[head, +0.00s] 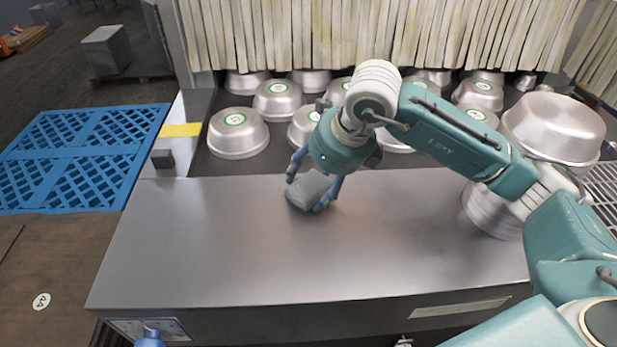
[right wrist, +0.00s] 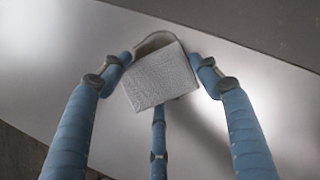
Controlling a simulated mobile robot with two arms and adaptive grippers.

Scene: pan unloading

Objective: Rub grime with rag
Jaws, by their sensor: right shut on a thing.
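My right gripper (head: 316,186) reaches over the far part of the steel table (head: 200,255), near its middle. In the right wrist view the rag (right wrist: 160,80) sits between the fingertips (right wrist: 163,82), over the shiny tabletop. The rag is at or very close to the surface; I cannot tell whether it presses on it. No grime stands out on the visible tabletop; any under the rag or gripper is hidden. A blue fingertip, likely of my left gripper (head: 150,340), shows at the bottom edge.
Several upturned metal pans (head: 238,133) with green labels stand on the dark conveyor behind the table, below a strip curtain (head: 400,35). Stacked pans (head: 553,130) stand at the right. A blue pallet (head: 75,155) lies on the floor at left. The table's front half is clear.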

